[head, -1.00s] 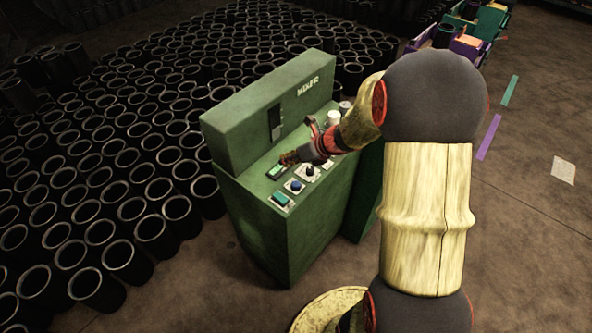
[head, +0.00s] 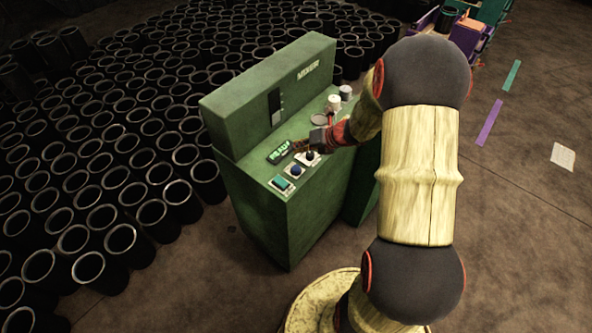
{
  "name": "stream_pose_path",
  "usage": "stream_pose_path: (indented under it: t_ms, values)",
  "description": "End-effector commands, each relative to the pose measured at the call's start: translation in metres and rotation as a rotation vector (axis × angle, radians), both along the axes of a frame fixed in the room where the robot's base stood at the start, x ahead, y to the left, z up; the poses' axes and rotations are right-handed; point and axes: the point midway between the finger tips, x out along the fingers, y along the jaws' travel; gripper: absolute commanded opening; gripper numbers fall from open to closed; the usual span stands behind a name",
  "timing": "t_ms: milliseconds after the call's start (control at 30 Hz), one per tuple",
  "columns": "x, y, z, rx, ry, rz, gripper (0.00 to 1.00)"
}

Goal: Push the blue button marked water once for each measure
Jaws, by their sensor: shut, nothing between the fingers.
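The green mixer (head: 262,110) has a sloping control panel. The round blue button (head: 296,170) sits on a pale square plate near the panel's front end; its marking is too small to read. My gripper (head: 299,147) is shut and empty. It reaches over the panel from the right, with its tips beside the lit display and beyond the blue button in the picture. I see a gap between the tips and the button, but cannot tell their height above the panel.
The green-lit display (head: 278,152) is alongside. White containers (head: 334,101) stand at the panel's far end. Many black sleeves (head: 110,180) crowd the floor at left.

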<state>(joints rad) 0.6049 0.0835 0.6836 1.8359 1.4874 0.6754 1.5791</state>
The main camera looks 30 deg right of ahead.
Motion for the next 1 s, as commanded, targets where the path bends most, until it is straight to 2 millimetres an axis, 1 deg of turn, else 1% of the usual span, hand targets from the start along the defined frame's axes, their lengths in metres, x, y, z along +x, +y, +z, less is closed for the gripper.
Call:
stream_pose_path:
  t_ms: [33, 200, 400, 500, 633, 1000]
  values:
    - [0.000, 0.000, -0.011, 0.000, 0.000, 0.000, 0.00]
    - [0.000, 0.000, -0.034, -0.001, 0.000, 0.001, 0.00]
    - [0.000, 0.000, -0.058, -0.001, 0.000, 0.001, 0.00]
    - [0.000, 0.000, -0.065, -0.001, 0.000, 0.001, 0.00]
    - [0.000, 0.000, -0.069, -0.001, 0.000, 0.001, 0.00]
    - [0.000, 0.000, -0.069, -0.001, 0.000, 0.001, 0.00]
